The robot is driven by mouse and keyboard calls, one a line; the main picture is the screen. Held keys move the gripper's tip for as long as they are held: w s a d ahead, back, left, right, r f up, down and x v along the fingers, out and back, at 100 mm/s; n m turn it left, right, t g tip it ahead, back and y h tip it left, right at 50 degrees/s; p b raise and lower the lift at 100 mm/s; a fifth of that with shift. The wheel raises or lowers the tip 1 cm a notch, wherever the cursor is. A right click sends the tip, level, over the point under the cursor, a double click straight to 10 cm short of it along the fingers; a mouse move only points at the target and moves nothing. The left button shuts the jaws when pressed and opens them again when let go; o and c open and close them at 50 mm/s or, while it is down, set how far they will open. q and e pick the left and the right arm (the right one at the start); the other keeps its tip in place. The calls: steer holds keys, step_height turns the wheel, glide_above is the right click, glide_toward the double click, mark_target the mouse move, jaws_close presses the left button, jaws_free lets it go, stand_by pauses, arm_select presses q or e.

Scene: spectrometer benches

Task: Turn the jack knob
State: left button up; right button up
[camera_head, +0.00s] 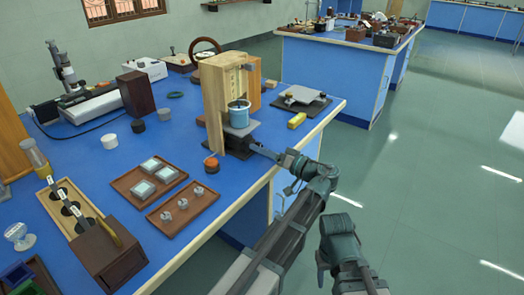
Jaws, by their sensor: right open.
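A round piece with an orange top (211,164) stands just left of the jack. A yellow block (297,120) and a dark plate (303,102) lie to its right. Two brown trays (183,222) lie in front. The floor (440,190) right of the bench is clear.

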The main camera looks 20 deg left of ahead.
arm_select(q)
steer(key=shift+o, duration=1.3)
steer(key=shift+n, duration=0.3)
